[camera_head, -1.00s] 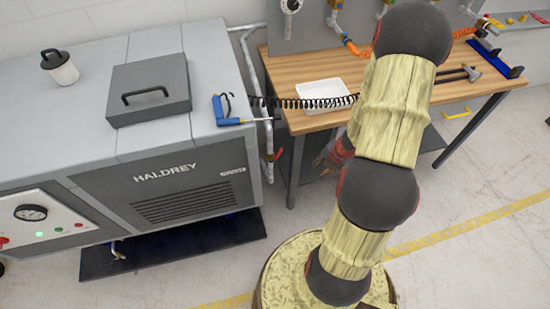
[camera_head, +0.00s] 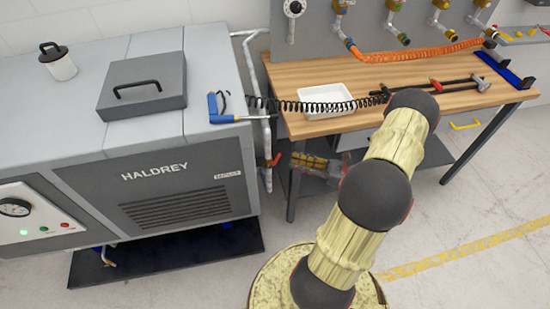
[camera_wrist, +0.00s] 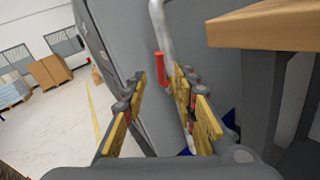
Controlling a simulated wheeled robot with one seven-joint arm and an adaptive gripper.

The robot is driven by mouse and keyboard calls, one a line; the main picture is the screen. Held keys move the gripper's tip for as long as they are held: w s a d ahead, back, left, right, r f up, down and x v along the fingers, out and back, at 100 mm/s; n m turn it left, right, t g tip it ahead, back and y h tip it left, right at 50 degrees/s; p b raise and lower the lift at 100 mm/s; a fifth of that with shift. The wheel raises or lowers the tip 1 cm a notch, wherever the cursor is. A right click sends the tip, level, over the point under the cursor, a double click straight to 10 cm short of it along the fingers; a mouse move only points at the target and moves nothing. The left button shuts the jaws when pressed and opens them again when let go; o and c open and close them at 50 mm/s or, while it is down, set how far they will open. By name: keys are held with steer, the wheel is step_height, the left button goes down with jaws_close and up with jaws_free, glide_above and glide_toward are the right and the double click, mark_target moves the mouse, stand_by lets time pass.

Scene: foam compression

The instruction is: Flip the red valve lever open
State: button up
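The red valve lever (camera_head: 277,158) sits on the grey vertical pipe (camera_head: 267,140) between the machine and the workbench. In the wrist view the lever (camera_wrist: 160,68) is a short red upright bar beside the pale pipe (camera_wrist: 158,25), seen beyond the fingertips. My gripper (camera_head: 306,162) is just right of the lever in the head view, below the bench top.
The grey HALDREY machine (camera_head: 170,190) stands at left, with a blue-handled tool (camera_head: 228,112) on its top edge. The wooden workbench (camera_head: 420,103) is close above and right of my gripper, carrying a white tray (camera_head: 322,97). A black coiled hose (camera_head: 300,105) spans the gap.

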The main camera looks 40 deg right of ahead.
mark_target(278, 158)
steer(key=b+x, duration=0.1)
steer(key=x, duration=0.6)
steer(key=shift+w+a+b, duration=0.15)
steer(key=shift+w+b, duration=0.15)
steer(key=shift+w, duration=0.1)
steer(key=shift+c, duration=1.1)
jaws_close()
